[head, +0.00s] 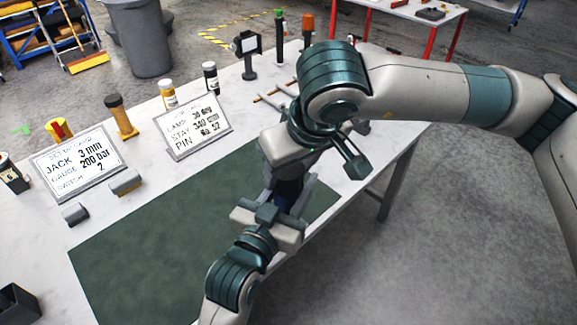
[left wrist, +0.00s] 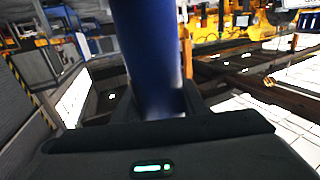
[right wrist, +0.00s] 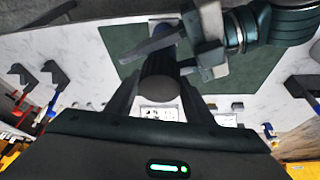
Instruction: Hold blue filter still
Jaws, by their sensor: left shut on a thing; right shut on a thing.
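The blue filter (head: 287,188) is mostly hidden between my two grippers in the head view, above the green mat (head: 150,250). In the left wrist view it is a large blue cylinder (left wrist: 147,55) between the fingers of my left gripper (head: 278,203), which is shut on it. My right gripper (head: 300,172) comes from the opposite side. In the right wrist view its fingers are shut on a dark round end (right wrist: 160,82), which appears to belong to the filter. Whether that end is a separate cap I cannot tell.
Two printed cards (head: 78,162) (head: 193,126) stand on the white table. Bottles (head: 211,77), an orange-brown cylinder (head: 121,116), small grey blocks (head: 75,214) and a dark open box (head: 17,305) stand around the mat. The mat's left part is clear.

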